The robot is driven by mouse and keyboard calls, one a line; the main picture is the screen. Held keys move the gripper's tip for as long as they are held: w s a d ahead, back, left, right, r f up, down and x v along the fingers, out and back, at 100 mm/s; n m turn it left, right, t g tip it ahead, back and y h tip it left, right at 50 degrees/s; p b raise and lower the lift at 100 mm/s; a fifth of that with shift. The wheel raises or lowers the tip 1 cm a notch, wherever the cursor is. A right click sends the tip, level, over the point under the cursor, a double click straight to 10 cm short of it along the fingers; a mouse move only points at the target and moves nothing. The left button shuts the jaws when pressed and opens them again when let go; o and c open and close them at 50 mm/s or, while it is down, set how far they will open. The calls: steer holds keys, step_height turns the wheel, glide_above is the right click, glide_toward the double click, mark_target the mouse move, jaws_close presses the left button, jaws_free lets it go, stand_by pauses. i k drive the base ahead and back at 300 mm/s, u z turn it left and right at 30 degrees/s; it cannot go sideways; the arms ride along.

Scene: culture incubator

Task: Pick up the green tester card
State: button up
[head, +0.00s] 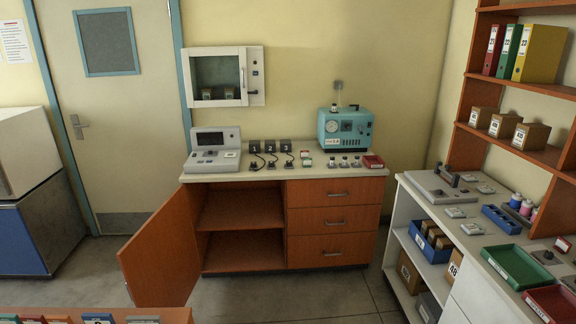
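A small flat green-and-white item (306,162) lies on the worktop of the orange cabinet, right of the black corded devices. It looks like the green tester card, but it is too small to make out clearly. A small red-and-white item (305,153) lies just behind it. My gripper is not in view.
The grey console (213,150), corded devices (270,153) and teal machine (345,130) share the worktop (235,172). The cabinet's left door (160,250) stands open into the floor space. A side counter with trays (517,266) is at right. Floor before the drawers is clear.

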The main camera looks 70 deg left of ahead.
mark_target(307, 162)
steer(key=u, duration=2.25)
steer(key=i, duration=3.05)
